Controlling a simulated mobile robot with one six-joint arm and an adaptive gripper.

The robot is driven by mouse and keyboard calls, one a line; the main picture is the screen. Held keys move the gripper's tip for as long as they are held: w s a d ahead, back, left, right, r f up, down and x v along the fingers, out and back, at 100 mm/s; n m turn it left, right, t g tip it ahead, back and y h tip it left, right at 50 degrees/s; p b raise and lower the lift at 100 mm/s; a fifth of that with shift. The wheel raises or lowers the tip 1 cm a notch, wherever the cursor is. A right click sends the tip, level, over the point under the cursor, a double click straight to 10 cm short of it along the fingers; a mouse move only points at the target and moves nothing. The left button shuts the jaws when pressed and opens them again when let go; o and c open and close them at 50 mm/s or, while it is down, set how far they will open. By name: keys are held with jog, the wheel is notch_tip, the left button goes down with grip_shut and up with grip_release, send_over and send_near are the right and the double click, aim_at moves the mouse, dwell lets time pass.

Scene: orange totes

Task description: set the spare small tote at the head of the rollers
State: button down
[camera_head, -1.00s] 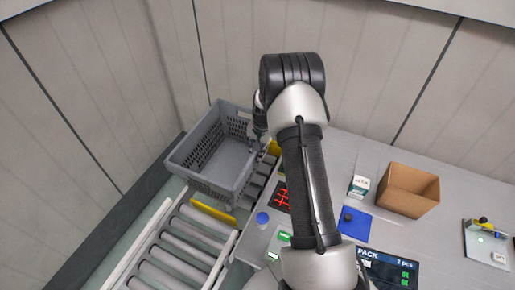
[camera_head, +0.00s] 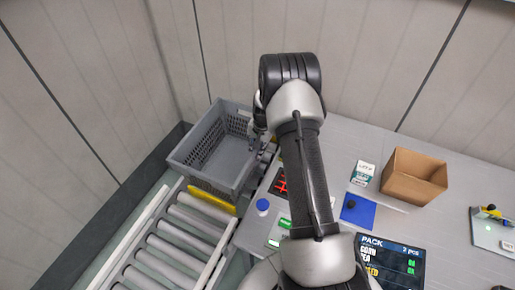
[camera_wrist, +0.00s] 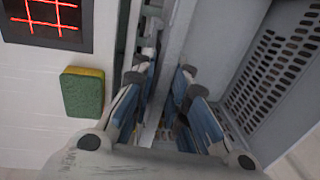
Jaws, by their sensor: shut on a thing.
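The small tote (camera_head: 203,178) is a grey open crate with slotted walls, and looks empty. In the head view it is upright at the far end of the rollers (camera_head: 180,238), just behind a yellow strip (camera_head: 211,200). I cannot tell if it rests on anything. My gripper (camera_head: 259,138) is at its right side, partly hidden by my arm. In the wrist view my gripper (camera_wrist: 168,85) is shut on the tote's side wall, and the tote's inside (camera_wrist: 218,38) shows at right.
A green-yellow sponge (camera_wrist: 82,92) lies near the gripper. Panel walls stand close behind the tote.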

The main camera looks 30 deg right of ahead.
jog(key=shift+w+f, duration=0.1)
dwell(0.3)
jog(key=c, duration=1.5)
grip_release()
jog(key=shift+s+f, duration=0.15)
jog(key=shift+s, duration=0.05)
jog(key=r, duration=0.4)
jog(key=s+r, duration=0.1)
jog(key=r, duration=0.7)
jog(key=shift+s+d, duration=0.25)
